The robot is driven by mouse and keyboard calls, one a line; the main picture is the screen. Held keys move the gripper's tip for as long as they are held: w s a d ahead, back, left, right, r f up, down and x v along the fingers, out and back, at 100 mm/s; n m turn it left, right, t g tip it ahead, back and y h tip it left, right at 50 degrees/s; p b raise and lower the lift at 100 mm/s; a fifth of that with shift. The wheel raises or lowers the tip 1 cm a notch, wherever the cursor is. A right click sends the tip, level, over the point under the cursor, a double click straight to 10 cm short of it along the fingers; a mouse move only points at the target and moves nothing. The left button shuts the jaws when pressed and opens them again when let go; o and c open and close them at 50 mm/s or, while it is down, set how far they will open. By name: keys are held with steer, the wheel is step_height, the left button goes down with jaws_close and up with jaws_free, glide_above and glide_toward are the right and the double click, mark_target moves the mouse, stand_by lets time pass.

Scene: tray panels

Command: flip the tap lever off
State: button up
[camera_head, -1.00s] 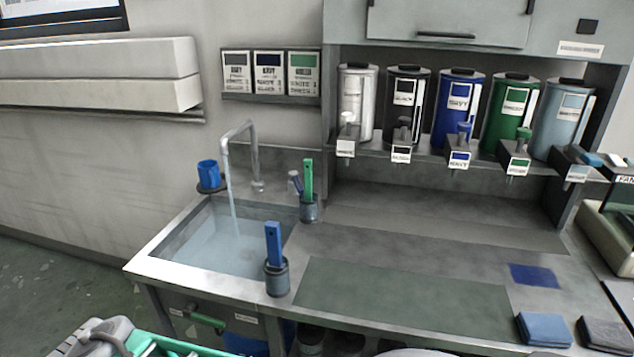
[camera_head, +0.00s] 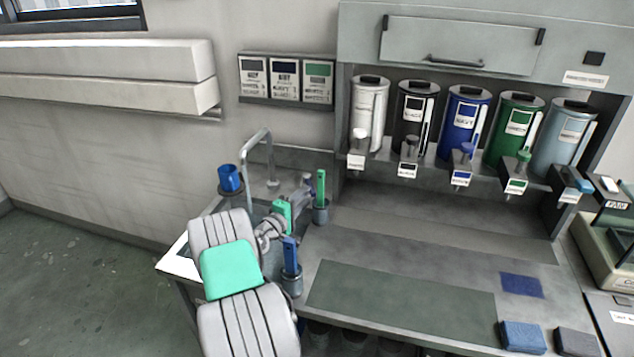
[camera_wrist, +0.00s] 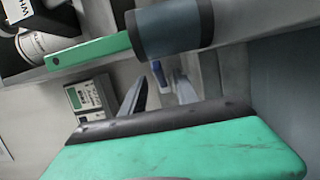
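The grey gooseneck tap (camera_head: 268,150) stands at the back of the sink (camera_head: 182,262). My arm covers most of the basin, so I cannot tell whether water runs now. My gripper (camera_head: 303,192) is right of the tap, close to the cup with the green-handled tool. In the wrist view my gripper (camera_wrist: 160,92) has its two fingers apart. A small blue piece (camera_wrist: 160,76) shows between or just beyond them; it may be the tap lever, and I cannot tell whether a finger touches it.
A dark cup (camera_head: 321,213) with a green-handled tool (camera_head: 320,186) stands beside my gripper. Another cup (camera_head: 291,283) with a blue handle is nearer. A blue mug (camera_head: 229,180) sits left of the tap. The counter (camera_head: 400,297) to the right is largely clear.

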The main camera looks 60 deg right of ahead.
mark_target(310, 185)
steer(key=d, duration=0.2)
steer(key=d+p, duration=0.1)
steer(key=d, duration=0.2)
steer(key=s+d, duration=0.1)
steer(key=d, duration=0.2)
steer(key=shift+c, duration=0.4)
steer(key=shift+a, duration=0.1)
jaws_close()
stand_by(0.7)
